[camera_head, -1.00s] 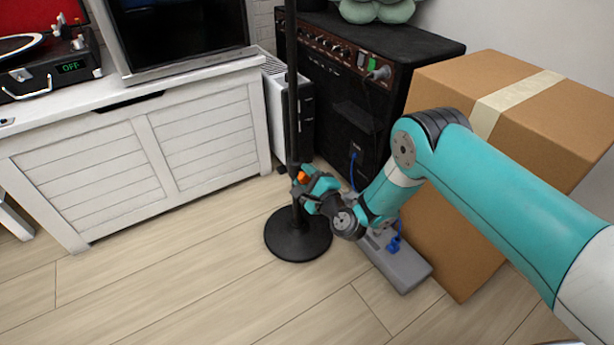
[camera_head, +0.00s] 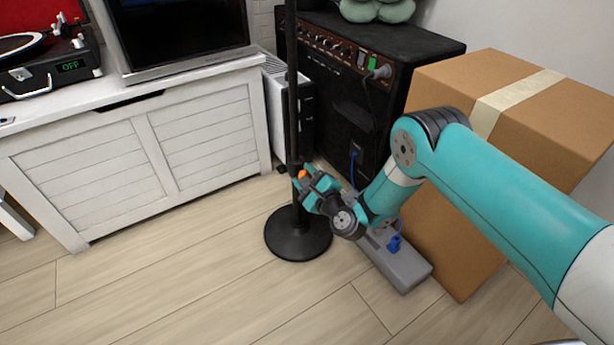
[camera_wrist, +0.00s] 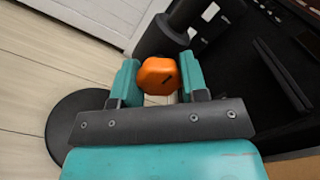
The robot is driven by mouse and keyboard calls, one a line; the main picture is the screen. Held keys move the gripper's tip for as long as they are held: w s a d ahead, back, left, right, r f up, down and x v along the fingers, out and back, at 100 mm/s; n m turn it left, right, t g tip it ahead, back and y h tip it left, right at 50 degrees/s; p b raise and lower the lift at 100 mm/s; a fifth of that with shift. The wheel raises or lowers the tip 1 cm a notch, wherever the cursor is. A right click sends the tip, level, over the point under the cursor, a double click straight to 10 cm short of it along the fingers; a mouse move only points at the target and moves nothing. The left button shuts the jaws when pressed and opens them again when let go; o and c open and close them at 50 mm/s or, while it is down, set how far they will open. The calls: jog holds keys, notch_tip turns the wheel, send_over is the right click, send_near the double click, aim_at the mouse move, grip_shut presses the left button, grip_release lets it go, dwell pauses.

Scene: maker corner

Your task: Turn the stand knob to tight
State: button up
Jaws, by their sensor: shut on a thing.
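The black stand (camera_head: 291,100) rises from a round base (camera_head: 298,240) on the floor. Its orange knob (camera_wrist: 159,76) shows in the wrist view between the fingers, with a dark mark near its right side. In the head view only a small bit of the knob (camera_head: 302,174) shows beside the pole. My gripper (camera_head: 305,184) reaches the pole from the right at knob height. In the wrist view my gripper (camera_wrist: 160,82) has its teal fingers on both sides of the knob, shut on it. The knob's far side is hidden.
A black amplifier (camera_head: 340,120) stands behind the stand, and a large cardboard box (camera_head: 450,210) is at right. A white cabinet (camera_head: 120,150) is at left. Floor in front is clear.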

jog(key=o, duration=0.9)
jog(key=shift+w+d, duration=0.1)
jog(key=shift+o, duration=0.2)
jog(key=p+v, duration=1.7)
jog(key=p, duration=0.7)
jog(key=shift+s, duration=0.25)
jog(key=shift+d, duration=0.1)
